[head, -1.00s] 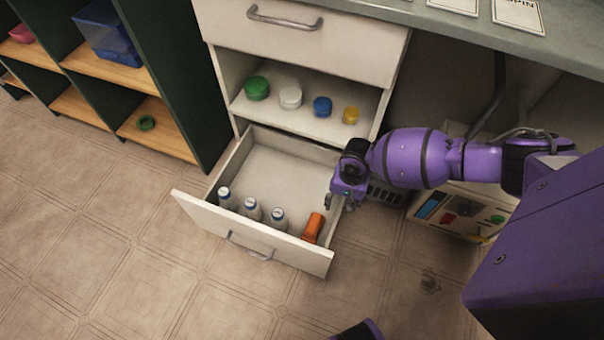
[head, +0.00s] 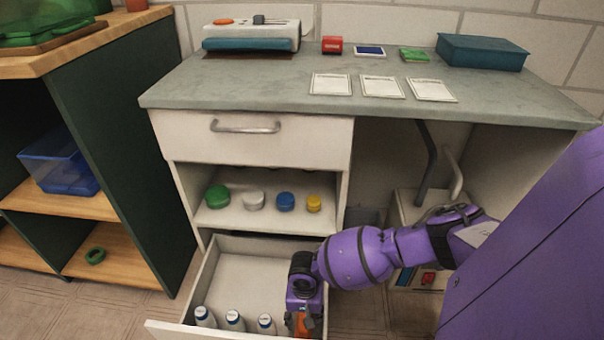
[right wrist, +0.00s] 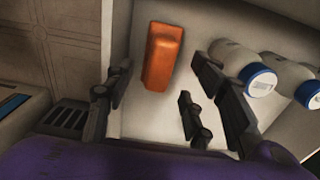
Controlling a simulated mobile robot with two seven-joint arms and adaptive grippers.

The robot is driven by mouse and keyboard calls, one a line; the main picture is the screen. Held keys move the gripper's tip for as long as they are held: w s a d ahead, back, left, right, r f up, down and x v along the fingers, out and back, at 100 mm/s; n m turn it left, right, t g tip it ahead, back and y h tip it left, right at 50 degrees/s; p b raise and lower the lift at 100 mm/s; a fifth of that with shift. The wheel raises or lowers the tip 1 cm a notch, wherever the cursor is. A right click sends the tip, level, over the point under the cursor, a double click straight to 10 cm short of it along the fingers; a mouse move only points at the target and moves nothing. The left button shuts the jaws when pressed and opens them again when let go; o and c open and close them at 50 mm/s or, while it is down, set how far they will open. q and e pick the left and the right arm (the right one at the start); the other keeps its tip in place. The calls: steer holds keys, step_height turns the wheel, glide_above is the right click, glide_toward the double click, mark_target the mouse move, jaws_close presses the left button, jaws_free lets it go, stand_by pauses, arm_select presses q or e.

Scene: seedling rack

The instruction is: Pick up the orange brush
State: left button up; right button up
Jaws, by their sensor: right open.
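The orange brush (head: 302,326) lies in the open bottom drawer (head: 238,272), at its front right corner. In the head view it is partly hidden by my right gripper (head: 303,316). In the right wrist view the whole orange block shape of the brush (right wrist: 162,57) shows on the pale drawer floor. My right gripper (right wrist: 160,88) is open above the drawer, its fingers spread to either side of the brush's near end. Nothing is held. My left gripper is not in view.
Several white bottles with blue caps (head: 234,319) stand along the drawer front, left of the brush; two show close to the right fingers (right wrist: 250,72). Jars, among them a green one (head: 217,197), sit on the shelf above. A grey worktop (head: 250,85) lies over it.

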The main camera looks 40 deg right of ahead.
step_height(320, 180, down, 5)
steer(key=b, duration=0.3)
steer(key=shift+w, duration=0.1)
steer(key=shift+r, duration=0.15)
jaws_close()
